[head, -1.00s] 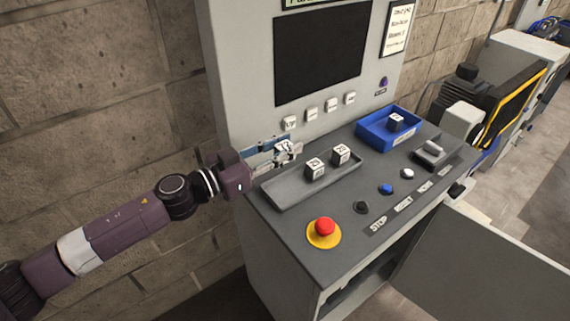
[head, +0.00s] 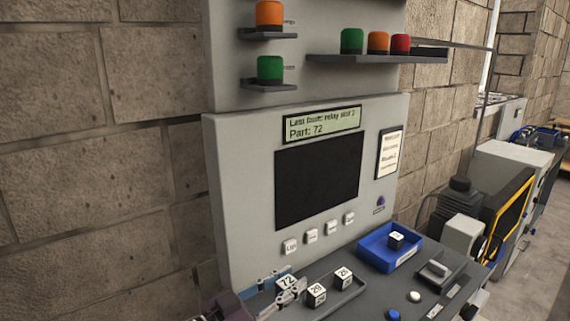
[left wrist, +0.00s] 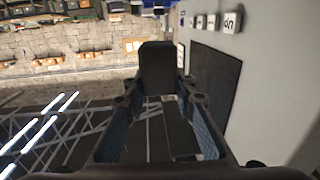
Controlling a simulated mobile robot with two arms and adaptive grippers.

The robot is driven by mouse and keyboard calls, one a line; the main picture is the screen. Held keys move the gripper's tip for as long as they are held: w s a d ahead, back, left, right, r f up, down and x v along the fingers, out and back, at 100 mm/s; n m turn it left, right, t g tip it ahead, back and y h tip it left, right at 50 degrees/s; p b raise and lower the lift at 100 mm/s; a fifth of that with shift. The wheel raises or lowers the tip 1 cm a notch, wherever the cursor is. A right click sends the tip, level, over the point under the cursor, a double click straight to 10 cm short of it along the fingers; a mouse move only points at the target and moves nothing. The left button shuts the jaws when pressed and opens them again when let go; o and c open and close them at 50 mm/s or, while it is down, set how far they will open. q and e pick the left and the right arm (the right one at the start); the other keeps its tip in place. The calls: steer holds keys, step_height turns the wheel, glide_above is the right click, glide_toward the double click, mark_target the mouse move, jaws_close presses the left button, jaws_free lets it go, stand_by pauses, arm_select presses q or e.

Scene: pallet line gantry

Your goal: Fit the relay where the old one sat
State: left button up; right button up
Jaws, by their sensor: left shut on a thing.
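My left gripper (head: 289,291) is shut on a dark relay with a white top marked 72 (head: 286,282), over the left end of the grey tray (head: 352,294). I cannot tell whether the relay is clear of the tray. In the left wrist view the gripper (left wrist: 158,90) has a dark block, likely the relay (left wrist: 157,65), between its fingers. Two other relays, marked 29 (head: 316,294) and 25 (head: 343,277), stand in the tray. The screen (head: 322,123) reads "Last fault: relay slot 2, Part: 72". No relay slot is identifiable. My right gripper is out of view.
A blue bin (head: 375,258) holding one small block (head: 396,240) stands on the console. White buttons (head: 331,229) line the panel below a dark display (head: 318,175). Coloured lamps (head: 377,42) sit on shelves above. Machines stand at right.

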arm_select(q)
steer(key=s+a+f+n+t+y, duration=0.4)
steer(key=s+a+f+y, duration=0.1)
steer(key=s+f, duration=0.35)
steer(key=s+a+r+n+t+y+b, duration=0.1)
steer(key=s+a+n+y, duration=0.5)
steer(key=s+a, duration=0.6)
steer(key=a+t+y, duration=0.1)
steer(key=a+y, duration=0.1)
steer(key=shift+a+r+y, duration=0.2)
steer(key=shift+a+y, duration=0.1)
steer(key=shift+d, duration=0.1)
steer(key=shift+w, duration=0.1)
